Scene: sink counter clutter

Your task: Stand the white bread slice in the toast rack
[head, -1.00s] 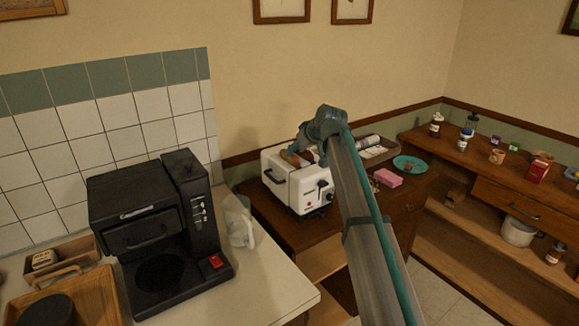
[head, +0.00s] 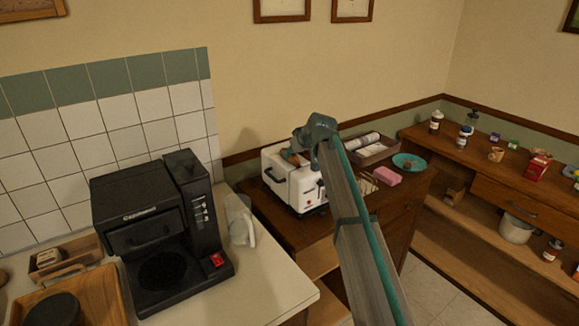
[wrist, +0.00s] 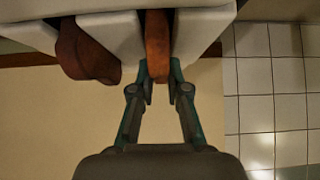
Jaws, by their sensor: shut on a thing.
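The white toaster (head: 301,188) stands on the brown cabinet against the wall. In the wrist view, it (wrist: 205,30) fills the top, with two brown bread slices in its slots. My gripper (wrist: 159,76) is shut on one bread slice (wrist: 158,45), seen edge-on. The other slice (wrist: 86,52) sits to its left, apart from my fingers. The held slice looks brown along its edge; whether it is the white one I cannot tell. In the head view, my gripper (head: 307,150) is over the toaster. A small slatted thing (head: 367,183), possibly the toast rack, is right of my arm.
A black coffee maker (head: 150,235) and a clear jug (head: 240,222) stand on the near counter. Bottles and boxes crowd the far-right shelf.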

